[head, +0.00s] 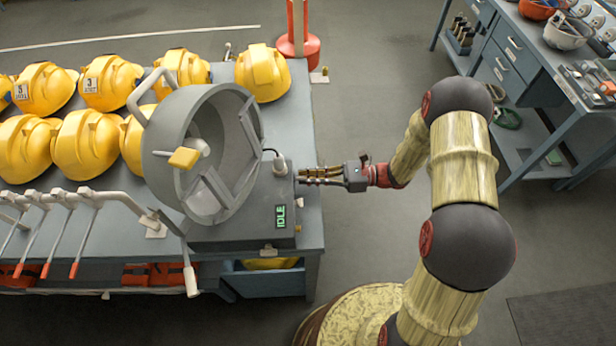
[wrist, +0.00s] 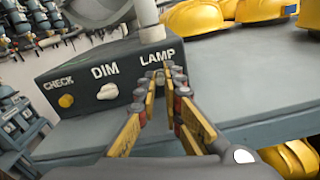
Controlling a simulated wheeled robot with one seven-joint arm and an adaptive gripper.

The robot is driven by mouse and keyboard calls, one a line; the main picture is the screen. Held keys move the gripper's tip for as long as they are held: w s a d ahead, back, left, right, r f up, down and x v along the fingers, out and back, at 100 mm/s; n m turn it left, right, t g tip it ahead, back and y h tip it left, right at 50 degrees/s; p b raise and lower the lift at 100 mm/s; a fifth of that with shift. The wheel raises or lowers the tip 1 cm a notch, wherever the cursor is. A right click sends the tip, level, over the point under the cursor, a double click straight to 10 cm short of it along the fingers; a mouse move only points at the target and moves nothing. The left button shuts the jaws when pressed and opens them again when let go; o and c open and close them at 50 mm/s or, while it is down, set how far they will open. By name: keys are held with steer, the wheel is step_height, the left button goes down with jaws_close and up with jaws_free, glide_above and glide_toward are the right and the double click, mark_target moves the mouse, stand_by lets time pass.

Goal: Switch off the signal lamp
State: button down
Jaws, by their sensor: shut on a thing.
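The signal lamp (head: 207,140) is a large grey drum with slats and a yellow knob on its front, standing on a grey base box (wrist: 110,85). The base's small display (head: 280,216) reads IDLE. In the wrist view, the base side carries a yellow CHECK knob (wrist: 66,101), a white DIM knob (wrist: 107,91) and a control under the LAMP label (wrist: 158,57). My gripper (head: 301,176) reaches the base's right side. In the wrist view, its fingers (wrist: 163,77) are closed on the LAMP switch, which they mostly hide; its position is unclear.
Several yellow helmets (head: 85,143) stand on the table (head: 309,215) left of and behind the lamp. A row of white levers (head: 85,197) is at the left front. A red post (head: 298,45) stands behind the table. Open floor lies between it and the right workbench (head: 545,80).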

steer(key=shift+r+h+p, duration=0.5)
steer(key=shift+p, duration=0.4)
steer(key=shift+a+r+h+p, duration=0.1)
steer(key=shift+r+h+p, duration=0.1)
steer(key=shift+h+p, duration=0.55)
steer(key=shift+p, duration=0.6)
steer(key=shift+f, duration=0.1)
steer(key=shift+h, duration=0.25)
steer(key=c, duration=2)
jaws_free()
steer(key=shift+o, duration=0.4)
